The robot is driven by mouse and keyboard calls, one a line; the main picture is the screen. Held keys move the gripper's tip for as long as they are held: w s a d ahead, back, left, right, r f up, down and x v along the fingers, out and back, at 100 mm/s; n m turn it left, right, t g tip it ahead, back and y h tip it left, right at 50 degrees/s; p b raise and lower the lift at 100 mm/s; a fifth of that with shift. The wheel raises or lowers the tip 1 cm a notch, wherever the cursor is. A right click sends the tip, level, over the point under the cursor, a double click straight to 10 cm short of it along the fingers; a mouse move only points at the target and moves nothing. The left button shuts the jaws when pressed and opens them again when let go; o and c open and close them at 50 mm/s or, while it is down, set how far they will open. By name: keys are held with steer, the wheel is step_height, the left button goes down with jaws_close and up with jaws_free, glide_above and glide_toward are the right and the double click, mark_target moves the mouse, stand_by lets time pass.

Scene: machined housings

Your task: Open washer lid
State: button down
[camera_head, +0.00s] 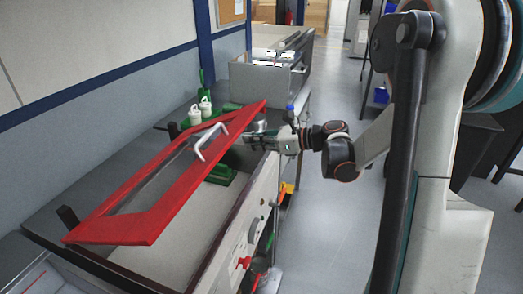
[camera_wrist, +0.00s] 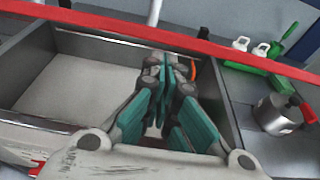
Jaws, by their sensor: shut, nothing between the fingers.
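The washer lid (camera_head: 140,226) is a red frame with a clear middle and a white handle (camera_head: 210,140). It is tilted, its near right edge raised above the open basin. In the wrist view the lid's red edge (camera_wrist: 110,22) crosses the top. The washer basin (camera_wrist: 75,95) has grey walls and a pale floor. My gripper (camera_head: 250,138) is shut and empty beside the lid's far right corner, its fingers pointing toward the lid's underside. In the wrist view my gripper (camera_wrist: 166,62) is over the basin's rim, below the red edge. I cannot tell whether it touches the lid.
White bottles (camera_head: 200,110) stand in a green holder at the back. A steel pot (camera_wrist: 278,113) is on the grey worktop to the right. The floor to the right of the washer (camera_head: 330,235) is clear.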

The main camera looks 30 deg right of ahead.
steer(key=shift+w+a+r, duration=0.15)
steer(key=shift+w+r, duration=0.05)
steer(key=shift+r, duration=0.15)
steer(key=shift+r, duration=0.1)
steer(key=w+a+r+g+h+p, duration=0.2)
steer(key=w+a+r+p, duration=0.5)
steer(key=r+p, duration=0.3)
steer(key=w+a+r+g+h+p, duration=0.2)
steer(key=w+a+r+p, duration=0.6)
steer(key=r+p, duration=0.2)
step_height(320, 180, up, 3)
steer(key=shift+w+a+f+g+h, duration=0.2)
steer(key=shift+w+a+g+h, duration=0.1)
steer(key=shift+g+h, duration=0.1)
steer(key=shift+s+d, duration=0.1)
